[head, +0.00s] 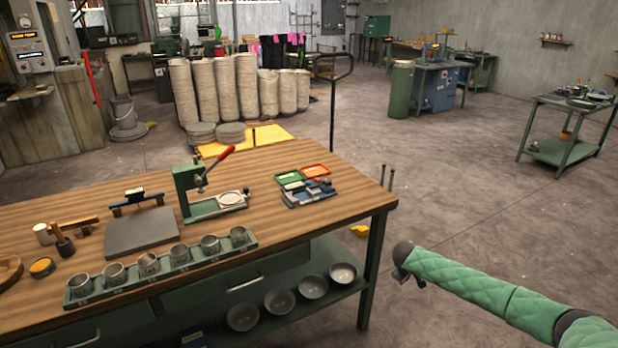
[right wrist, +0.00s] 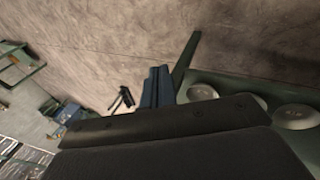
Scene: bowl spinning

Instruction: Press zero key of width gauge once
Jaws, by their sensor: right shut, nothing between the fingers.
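A dark blue bar with a small pale block on top (head: 135,197) stands at the back of the bench, behind a grey plate; it looks like the width gauge. Its zero key is too small to make out. My right arm, in a green quilted sleeve, comes in from the right in the head view. My right gripper (head: 407,276) is beyond the bench's right end, well away from the gauge. In the right wrist view, its blue-grey fingers (right wrist: 155,87) are together and empty. My left gripper is out of view.
The wooden bench (head: 330,232) carries a green lever press (head: 190,190), a rack of metal cups (head: 165,268), small trays (head: 315,171) and a blue fixture (head: 309,193). Bowls (head: 278,301) sit on its lower shelf. The floor right of the bench is mostly clear.

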